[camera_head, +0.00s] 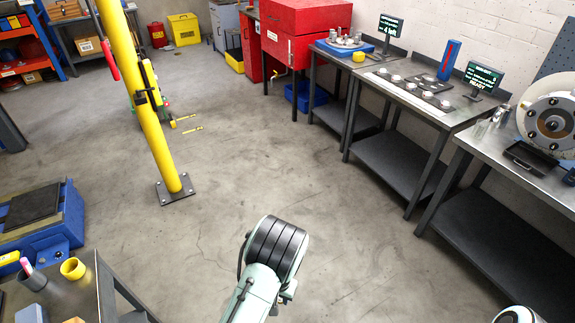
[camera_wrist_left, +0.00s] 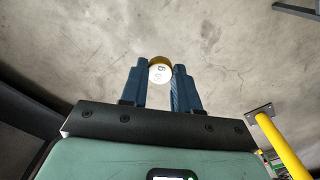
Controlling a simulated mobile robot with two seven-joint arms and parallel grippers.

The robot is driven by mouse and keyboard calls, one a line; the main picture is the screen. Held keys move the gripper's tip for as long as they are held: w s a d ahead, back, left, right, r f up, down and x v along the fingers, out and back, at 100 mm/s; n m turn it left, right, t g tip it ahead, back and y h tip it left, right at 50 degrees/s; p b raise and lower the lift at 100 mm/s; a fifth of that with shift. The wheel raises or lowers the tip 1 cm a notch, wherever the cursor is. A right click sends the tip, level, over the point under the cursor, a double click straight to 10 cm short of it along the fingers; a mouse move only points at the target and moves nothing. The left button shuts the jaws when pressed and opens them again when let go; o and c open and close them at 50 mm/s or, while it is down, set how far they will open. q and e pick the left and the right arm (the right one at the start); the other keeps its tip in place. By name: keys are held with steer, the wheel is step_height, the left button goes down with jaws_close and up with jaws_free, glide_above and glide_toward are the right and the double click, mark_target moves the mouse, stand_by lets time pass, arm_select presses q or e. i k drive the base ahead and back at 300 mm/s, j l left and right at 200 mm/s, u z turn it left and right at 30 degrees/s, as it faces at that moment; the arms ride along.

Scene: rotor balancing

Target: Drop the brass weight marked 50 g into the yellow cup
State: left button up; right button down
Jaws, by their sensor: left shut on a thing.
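My left gripper (camera_wrist_left: 160,78) is shut on a small round brass weight (camera_wrist_left: 160,71) between its two blue fingers. The weight has a gold rim and a pale face; its marking is turned and too small to read surely. Bare floor lies beyond it. In the head view the left arm shows at the bottom middle, and the weight is hidden. A yellow cup (camera_head: 73,268) stands on the grey bench at the lower left, apart from the gripper. My right gripper is not in view.
A yellow post (camera_head: 150,110) rises from the floor left of centre. A steel bench (camera_head: 435,110) with several round pads and a bench with a round machine (camera_head: 552,122) line the right. A blue block (camera_head: 40,235) stands at left. The middle floor is clear.

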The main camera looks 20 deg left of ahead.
mark_target(77, 272)
steer(key=i+j+u, duration=0.1)
steer(key=i+u, duration=0.45)
steer(key=u, duration=0.2)
steer(key=i+u, duration=0.4)
steer(key=i+j+u, duration=0.1)
steer(key=i+u, duration=0.3)
steer(key=i+l+u, duration=0.1)
steer(key=i+u, duration=0.3)
steer(key=i, duration=0.25)
steer(key=i+z, duration=0.4)
steer(key=i+j+z, duration=0.15)
steer(key=z, duration=7.7)
